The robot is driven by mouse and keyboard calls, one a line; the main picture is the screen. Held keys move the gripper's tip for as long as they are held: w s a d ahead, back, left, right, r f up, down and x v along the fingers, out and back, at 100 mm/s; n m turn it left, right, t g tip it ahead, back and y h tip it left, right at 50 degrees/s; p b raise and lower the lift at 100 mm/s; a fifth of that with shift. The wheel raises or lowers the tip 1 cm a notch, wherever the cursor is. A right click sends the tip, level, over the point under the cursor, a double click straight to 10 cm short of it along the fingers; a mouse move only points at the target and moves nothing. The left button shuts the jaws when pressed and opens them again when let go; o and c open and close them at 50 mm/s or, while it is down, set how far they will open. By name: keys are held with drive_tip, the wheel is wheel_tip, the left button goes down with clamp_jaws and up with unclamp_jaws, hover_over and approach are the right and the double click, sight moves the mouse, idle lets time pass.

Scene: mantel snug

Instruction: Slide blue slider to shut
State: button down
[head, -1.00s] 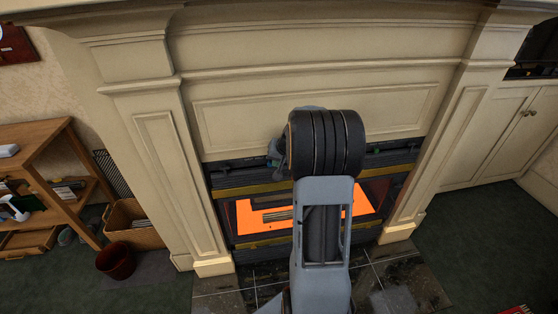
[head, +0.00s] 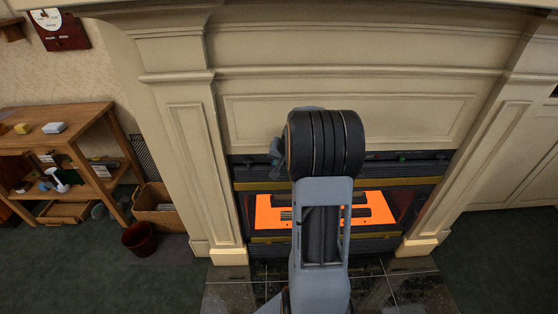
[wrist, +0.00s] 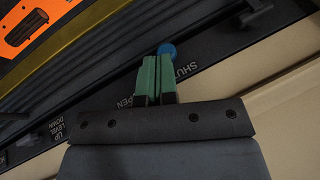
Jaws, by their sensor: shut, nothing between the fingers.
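The blue slider knob (wrist: 167,50) shows in the wrist view on the fireplace's black control strip. The strip has lettering reading "SHU..." to the knob's right and "...PEN" on the near-left side of my fingers; the rest of each word is covered. My gripper (wrist: 157,66) is shut and empty, its green fingertips just below the knob in the picture. I cannot tell whether they touch it. In the head view my arm hides the fingers and the blue knob.
The black strip (head: 375,165) runs under the cream mantel (head: 350,120), above the orange fire panel (head: 268,213). A wooden shelf (head: 95,120), basket (head: 155,200) and red bin (head: 139,239) stand left.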

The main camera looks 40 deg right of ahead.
drive_tip(key=s+d+p+v, duration=0.1)
drive_tip(key=d+v, duration=0.1)
drive_tip(key=v, duration=1)
drive_tip(key=shift+s+p, duration=0.3)
drive_tip(key=shift+p, duration=0.05)
